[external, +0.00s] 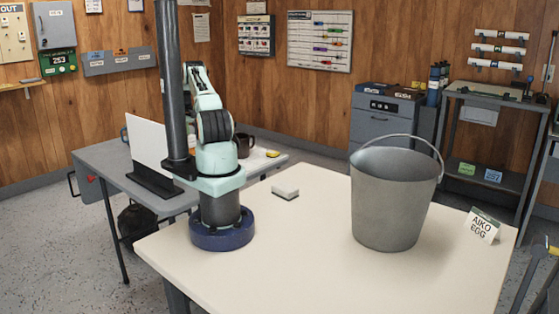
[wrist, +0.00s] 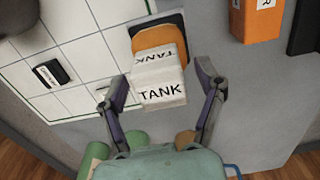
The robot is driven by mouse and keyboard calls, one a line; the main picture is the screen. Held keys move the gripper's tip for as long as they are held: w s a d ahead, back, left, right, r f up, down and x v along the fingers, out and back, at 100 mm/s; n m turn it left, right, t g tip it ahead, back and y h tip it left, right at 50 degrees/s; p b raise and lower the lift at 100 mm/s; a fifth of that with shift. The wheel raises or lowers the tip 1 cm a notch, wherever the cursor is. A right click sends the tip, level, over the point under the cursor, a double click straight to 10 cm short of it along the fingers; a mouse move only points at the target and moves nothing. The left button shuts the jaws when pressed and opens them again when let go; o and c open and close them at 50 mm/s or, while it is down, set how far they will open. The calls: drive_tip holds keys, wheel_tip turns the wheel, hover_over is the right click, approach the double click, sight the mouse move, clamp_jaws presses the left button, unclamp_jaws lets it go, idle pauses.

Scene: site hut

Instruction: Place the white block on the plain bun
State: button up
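The white block (wrist: 160,82), printed TANK on two faces, shows in the wrist view between the fingers of my gripper (wrist: 160,76). The fingers stand apart on either side, with a gap at the right; contact at the left fingertip is unclear. An orange-brown rounded thing (wrist: 158,37), which may be the plain bun, shows directly beyond the block with a dark edge around it. The block overlaps it in the picture; I cannot tell whether they touch. In the external view my gripper is hidden behind my arm and a dark post, and the block is not visible.
A white gridded board (wrist: 85,55) with a black piece (wrist: 52,74) lies left of the block. An orange box (wrist: 257,20) stands upper right. Green cylinders (wrist: 92,158) are near my gripper. A grey bucket (external: 392,205) and small pale block (external: 285,191) stand on the front table.

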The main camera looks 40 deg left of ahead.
sight(189, 135)
wheel_tip(189, 135, up, 12)
drive_tip(key=shift+r, duration=0.2)
idle(0.4)
drive_tip(key=w+d+r+m, duration=0.2)
drive_tip(key=d+r, duration=0.2)
drive_tip(key=d, duration=0.4)
drive_tip(key=w+d+r+m, duration=0.2)
drive_tip(key=d+r+m, duration=0.1)
drive_tip(key=d, duration=0.6)
drive_tip(key=w+d+r+m, duration=0.2)
drive_tip(key=w+d+r, duration=0.15)
drive_tip(key=d, duration=0.45)
drive_tip(key=s+d+m, duration=0.4)
drive_tip(key=s+d, duration=0.3)
drive_tip(key=d, duration=0.5)
drive_tip(key=s+d+f+m, duration=0.2)
drive_tip(key=s+d+m, duration=0.1)
drive_tip(key=s, duration=0.3)
drive_tip(key=s+d+f+m, duration=0.2)
drive_tip(key=s+d+f, duration=0.1)
drive_tip(key=s+d, duration=0.2)
drive_tip(key=shift+s+d+m+y, duration=0.25)
drive_tip(key=shift+s+m+y, duration=0.15)
drive_tip(key=shift+s, duration=0.65)
